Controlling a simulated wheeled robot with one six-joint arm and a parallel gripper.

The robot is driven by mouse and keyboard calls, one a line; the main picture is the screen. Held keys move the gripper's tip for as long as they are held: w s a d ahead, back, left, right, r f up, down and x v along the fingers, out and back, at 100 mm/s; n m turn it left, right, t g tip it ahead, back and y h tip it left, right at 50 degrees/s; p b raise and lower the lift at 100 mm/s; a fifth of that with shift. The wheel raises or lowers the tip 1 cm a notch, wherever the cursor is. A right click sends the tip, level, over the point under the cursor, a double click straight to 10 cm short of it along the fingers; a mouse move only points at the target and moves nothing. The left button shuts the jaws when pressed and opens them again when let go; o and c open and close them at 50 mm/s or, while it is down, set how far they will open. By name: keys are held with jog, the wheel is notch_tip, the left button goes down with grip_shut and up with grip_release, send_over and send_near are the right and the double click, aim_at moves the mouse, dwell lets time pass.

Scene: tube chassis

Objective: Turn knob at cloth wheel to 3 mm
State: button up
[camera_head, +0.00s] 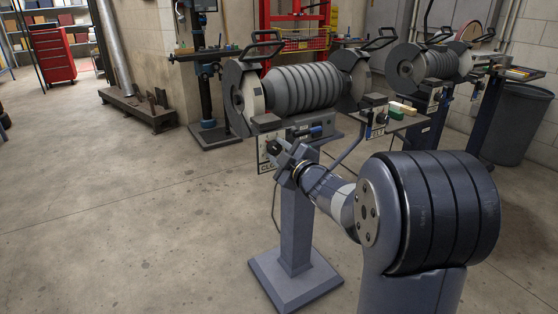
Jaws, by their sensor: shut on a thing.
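The cloth wheel machine is a grey double-ended grinder (303,88) on a grey pedestal (296,215). A pale panel (264,164) on its front left carries dark letters that start "CLO"; the rest is covered. My gripper (279,156) is at this panel, shut on the knob there. The jaws hide most of the knob, and I cannot read its setting or any mm scale.
A second panel (377,120) sits on the right side of the machine, beside a small table with green and white blocks (402,108). Another grinder (428,66) and a dark bin (519,122) stand at the right.

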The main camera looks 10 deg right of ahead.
jog(key=shift+f+n+b, duration=0.1)
jog(key=shift+n+b, duration=0.3)
jog(key=shift+n, duration=0.2)
jog(key=o, duration=1)
jog(key=shift+c, duration=0.2)
jog(key=p+v, duration=0.1)
jog(key=v, duration=1)
jog(key=shift+w+a, duration=0.1)
jog(key=shift+w, duration=0.05)
